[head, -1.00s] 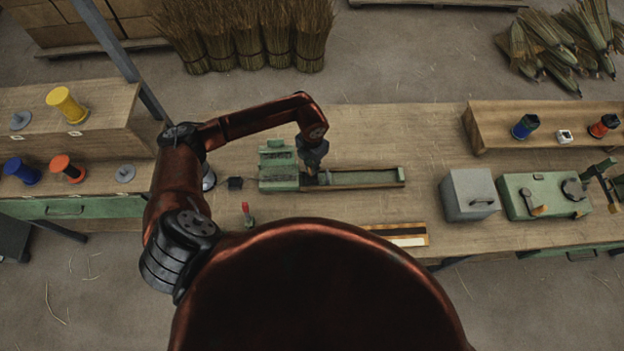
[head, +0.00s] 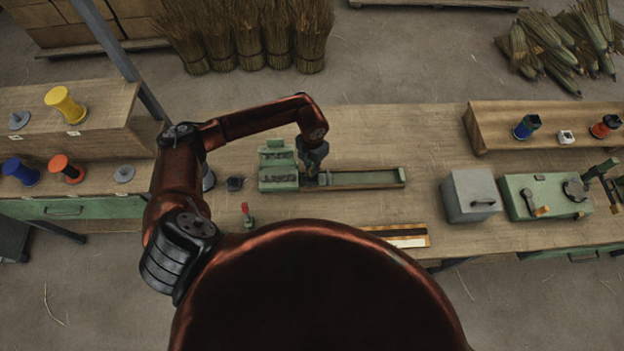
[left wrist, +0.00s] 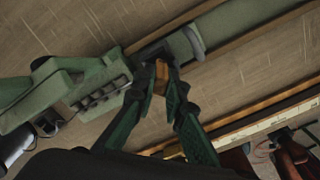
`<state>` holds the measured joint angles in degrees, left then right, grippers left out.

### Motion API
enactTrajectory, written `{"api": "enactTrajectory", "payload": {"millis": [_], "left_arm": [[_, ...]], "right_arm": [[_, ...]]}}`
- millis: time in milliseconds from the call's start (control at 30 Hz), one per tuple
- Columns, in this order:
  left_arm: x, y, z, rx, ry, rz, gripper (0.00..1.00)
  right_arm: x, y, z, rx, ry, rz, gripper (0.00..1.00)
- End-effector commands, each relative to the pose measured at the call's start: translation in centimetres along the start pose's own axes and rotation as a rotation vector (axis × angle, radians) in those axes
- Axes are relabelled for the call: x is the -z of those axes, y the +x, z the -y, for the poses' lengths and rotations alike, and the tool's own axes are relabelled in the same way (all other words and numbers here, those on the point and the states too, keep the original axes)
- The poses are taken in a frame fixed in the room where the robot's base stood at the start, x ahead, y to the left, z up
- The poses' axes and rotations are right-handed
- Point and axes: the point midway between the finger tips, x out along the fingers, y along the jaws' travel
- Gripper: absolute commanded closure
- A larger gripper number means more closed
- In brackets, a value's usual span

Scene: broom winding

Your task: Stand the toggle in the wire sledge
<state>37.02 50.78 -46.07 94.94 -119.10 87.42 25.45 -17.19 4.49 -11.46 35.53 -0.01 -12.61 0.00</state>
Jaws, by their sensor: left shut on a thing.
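The green winding bench unit (head: 277,181) has a long channel (head: 365,178) running right from its block; it also shows in the left wrist view (left wrist: 215,28). My left gripper (head: 315,170) is over the channel's left end, beside the block. In the left wrist view, my left gripper (left wrist: 162,72) is shut on a small tan piece (left wrist: 161,77), which seems to be the toggle. The fingers hide most of it, so I cannot tell its tilt. A dark part, perhaps the wire sledge (left wrist: 152,52), lies in the channel close by the fingertips. I cannot tell whether they touch. My right gripper is not in view.
A small black box (head: 235,184) and a red-topped item (head: 247,214) stand left of the unit. A striped board (head: 403,240) lies at the front edge. A grey box (head: 470,195) and a green device (head: 543,197) stand right. The bench behind the channel is clear.

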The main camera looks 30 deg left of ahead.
Motion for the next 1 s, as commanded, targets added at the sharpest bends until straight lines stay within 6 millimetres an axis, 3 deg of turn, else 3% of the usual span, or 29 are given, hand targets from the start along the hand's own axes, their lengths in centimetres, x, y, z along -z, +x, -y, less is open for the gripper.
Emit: {"api": "enactTrajectory", "payload": {"millis": [1000], "left_arm": [[0.0, 2.9, 0.0, 0.000, 0.000, 0.000, 1.00]], "right_arm": [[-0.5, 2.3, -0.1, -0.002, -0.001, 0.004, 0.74]]}}
